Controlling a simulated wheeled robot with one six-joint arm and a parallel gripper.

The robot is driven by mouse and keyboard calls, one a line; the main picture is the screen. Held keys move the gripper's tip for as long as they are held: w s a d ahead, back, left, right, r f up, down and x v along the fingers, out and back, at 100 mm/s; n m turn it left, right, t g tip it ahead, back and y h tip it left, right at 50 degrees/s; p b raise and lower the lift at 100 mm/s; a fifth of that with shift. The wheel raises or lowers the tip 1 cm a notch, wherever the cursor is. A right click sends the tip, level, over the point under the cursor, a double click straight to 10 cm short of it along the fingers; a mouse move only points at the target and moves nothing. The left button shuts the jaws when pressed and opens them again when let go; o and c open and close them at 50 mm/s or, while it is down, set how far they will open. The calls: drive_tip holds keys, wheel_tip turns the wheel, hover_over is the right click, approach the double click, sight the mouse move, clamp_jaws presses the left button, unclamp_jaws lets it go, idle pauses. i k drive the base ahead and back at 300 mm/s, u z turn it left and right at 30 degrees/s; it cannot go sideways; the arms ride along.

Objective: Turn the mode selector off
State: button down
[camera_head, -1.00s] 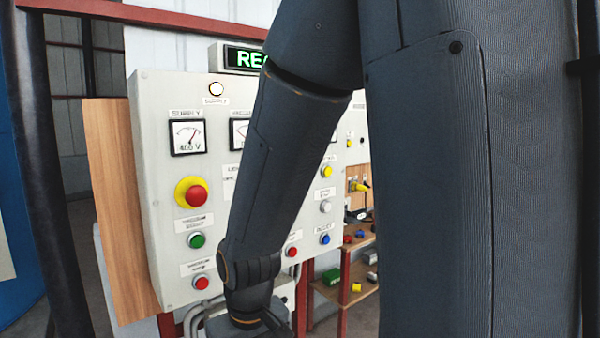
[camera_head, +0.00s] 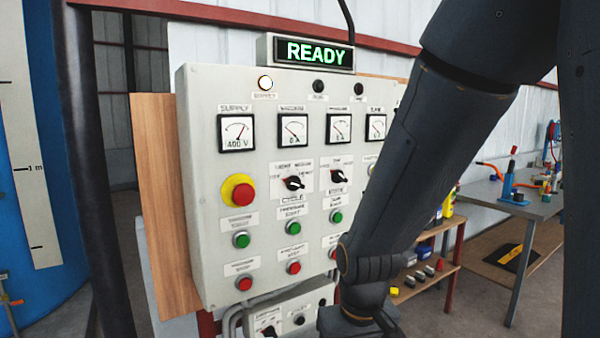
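A grey control panel (camera_head: 215,290) faces me in the camera_head view. It carries two black rotary selectors side by side, a left selector (camera_head: 294,183) and a right selector (camera_head: 338,177). A smaller box (camera_head: 290,305) below the panel has another dark rotary knob (camera_head: 268,331) near the bottom edge. The labels are too blurred to tell which one is the mode selector. My arm crosses the right part of the panel and hides some controls there. My gripper is below the picture's bottom edge, out of view.
A red emergency button on a yellow base (camera_head: 238,190), green and red push buttons and several gauges fill the panel. A lit READY sign (camera_head: 313,53) stands on top. A low shelf (camera_head: 430,280) and a grey workbench (camera_head: 510,207) are at the right.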

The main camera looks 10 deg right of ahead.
sight(338, 175)
drive_tip(key=u, duration=1.9)
drive_tip(key=k, duration=0.85)
drive_tip(key=z, duration=0.8)
drive_tip(key=i, duration=0.5)
